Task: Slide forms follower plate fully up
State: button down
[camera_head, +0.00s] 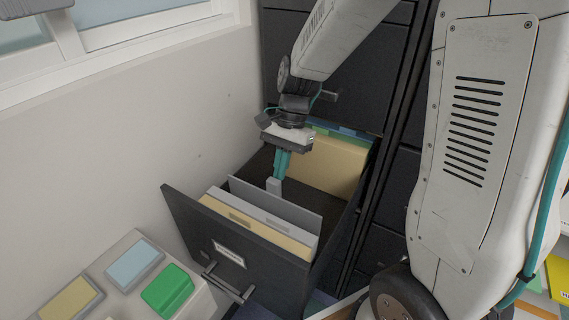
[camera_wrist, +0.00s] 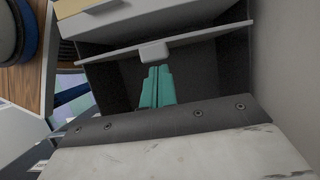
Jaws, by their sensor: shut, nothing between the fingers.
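The follower plate (camera_head: 295,209) is a thin grey upright panel across the open file drawer, just behind the front folders. Its pale grey tab (camera_head: 274,187) stands on its rear side. My gripper (camera_head: 280,172) has teal fingers that are shut and empty, pointing down into the drawer behind the plate. In the wrist view the plate (camera_wrist: 205,36) crosses the drawer and the tab (camera_wrist: 154,52) sits right by the tips of my gripper (camera_wrist: 156,72). I cannot tell whether the fingertips touch the tab.
Cream and grey folders (camera_head: 243,220) stand between the plate and the drawer front (camera_head: 190,225). Yellow folders (camera_head: 325,162) stand at the drawer's rear, with empty dark floor between. A white wall (camera_head: 150,120) is close on the left. A counter with a green object (camera_head: 168,288) is at lower left.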

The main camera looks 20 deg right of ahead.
jog(key=shift+s+a, duration=0.35)
jog(key=shift+a, duration=0.2)
jog(key=shift+s+a, duration=0.35)
jog(key=shift+a, duration=0.2)
jog(key=shift+d, duration=0.1)
